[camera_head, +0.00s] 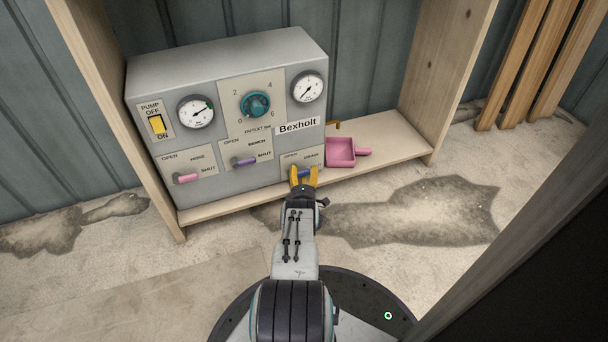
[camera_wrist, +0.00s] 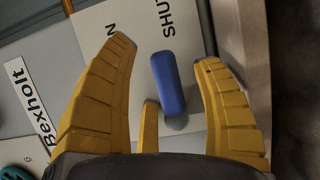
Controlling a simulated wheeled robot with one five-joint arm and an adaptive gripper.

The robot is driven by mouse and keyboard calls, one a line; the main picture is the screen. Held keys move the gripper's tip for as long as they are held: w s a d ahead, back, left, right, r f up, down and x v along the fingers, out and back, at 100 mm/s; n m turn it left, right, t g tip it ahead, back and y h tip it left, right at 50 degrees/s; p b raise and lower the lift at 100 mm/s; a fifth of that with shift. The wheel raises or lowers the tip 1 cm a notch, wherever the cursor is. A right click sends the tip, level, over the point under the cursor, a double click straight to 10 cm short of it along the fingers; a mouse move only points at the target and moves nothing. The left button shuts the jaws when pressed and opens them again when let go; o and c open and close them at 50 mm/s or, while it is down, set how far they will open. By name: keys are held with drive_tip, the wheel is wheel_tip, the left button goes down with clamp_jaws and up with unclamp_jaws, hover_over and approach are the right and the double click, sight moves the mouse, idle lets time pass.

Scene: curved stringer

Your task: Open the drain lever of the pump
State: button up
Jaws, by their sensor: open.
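The pump (camera_head: 225,110) is a grey box with gauges, standing on a wooden shelf. Its drain lever (camera_head: 305,174) is a short blue handle at the panel's lower right, partly hidden by my gripper in the head view. In the wrist view the blue lever (camera_wrist: 168,82) lies between my fingers, with a grey round end nearer my palm and its free end toward the SHUT label (camera_wrist: 166,14). My gripper (camera_wrist: 167,52) is open, with yellow fingers on either side of the lever and a visible gap to each.
A pink hose lever (camera_head: 187,178) and a purple bench lever (camera_head: 245,162) sit left on the panel. A teal knob (camera_head: 255,103) and a yellow switch (camera_head: 158,124) are above. A pink square pan (camera_head: 341,152) stands right of the pump, below a small brass spout (camera_head: 333,125).

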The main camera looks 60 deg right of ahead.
clamp_jaws()
drive_tip(key=shift+r+n+h, duration=0.3)
drive_tip(key=shift+n, duration=0.4)
idle(0.3)
unclamp_jaws()
drive_tip(key=shift+a, duration=0.1)
drive_tip(key=v, duration=1.1)
drive_tip(key=shift+s+a, duration=0.3)
drive_tip(key=shift+s, duration=0.05)
drive_tip(key=shift+f, duration=0.1)
idle(0.4)
